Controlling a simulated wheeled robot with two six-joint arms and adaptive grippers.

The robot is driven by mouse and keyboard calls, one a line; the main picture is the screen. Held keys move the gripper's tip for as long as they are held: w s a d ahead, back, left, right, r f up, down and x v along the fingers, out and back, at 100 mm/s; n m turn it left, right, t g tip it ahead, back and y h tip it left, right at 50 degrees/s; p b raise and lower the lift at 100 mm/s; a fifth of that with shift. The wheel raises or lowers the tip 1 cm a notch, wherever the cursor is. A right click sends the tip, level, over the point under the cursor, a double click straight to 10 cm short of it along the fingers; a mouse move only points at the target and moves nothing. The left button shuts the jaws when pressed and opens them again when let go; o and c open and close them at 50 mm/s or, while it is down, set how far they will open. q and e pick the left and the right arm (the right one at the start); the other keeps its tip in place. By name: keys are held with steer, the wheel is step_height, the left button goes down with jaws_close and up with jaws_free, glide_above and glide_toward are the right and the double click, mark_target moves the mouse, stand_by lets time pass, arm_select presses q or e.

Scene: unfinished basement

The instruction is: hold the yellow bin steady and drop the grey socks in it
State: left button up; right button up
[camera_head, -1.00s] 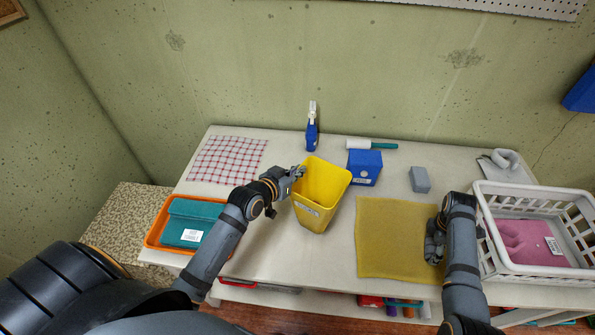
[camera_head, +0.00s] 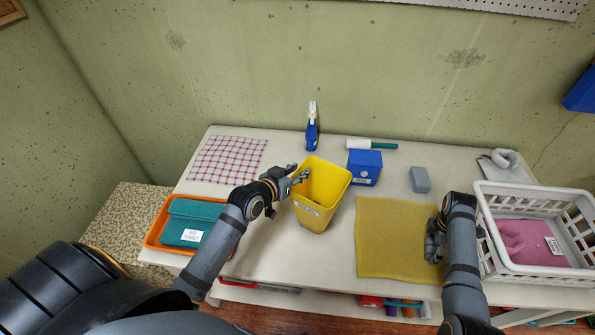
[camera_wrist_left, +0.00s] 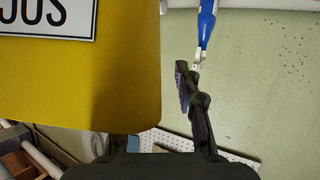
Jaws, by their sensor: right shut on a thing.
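The yellow bin (camera_head: 318,213) stands upright mid-table, its labelled side facing me. My left gripper (camera_head: 300,174) is open at the bin's left rim. In the left wrist view the bin's yellow wall (camera_wrist_left: 80,95) fills the left side and hides one finger; the other finger (camera_wrist_left: 190,95) stands apart from the wall. My right gripper (camera_head: 434,242) is low at the right edge of the yellow cloth, shut on the grey socks, which are mostly hidden by the hand and arm.
The yellow cloth (camera_head: 385,240) lies right of the bin. A blue box (camera_head: 364,168), a grey block (camera_head: 420,180) and a blue spray bottle (camera_head: 312,135) stand behind. A white basket (camera_head: 545,270) is at the right, an orange tray (camera_head: 153,238) at the left.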

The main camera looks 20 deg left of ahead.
arm_select(q)
steer(key=v, duration=0.7)
steer(key=shift+s+a+r, duration=0.1)
steer(key=shift+s+r, duration=0.05)
steer(key=shift+s, duration=0.1)
steer(key=shift+w, duration=0.1)
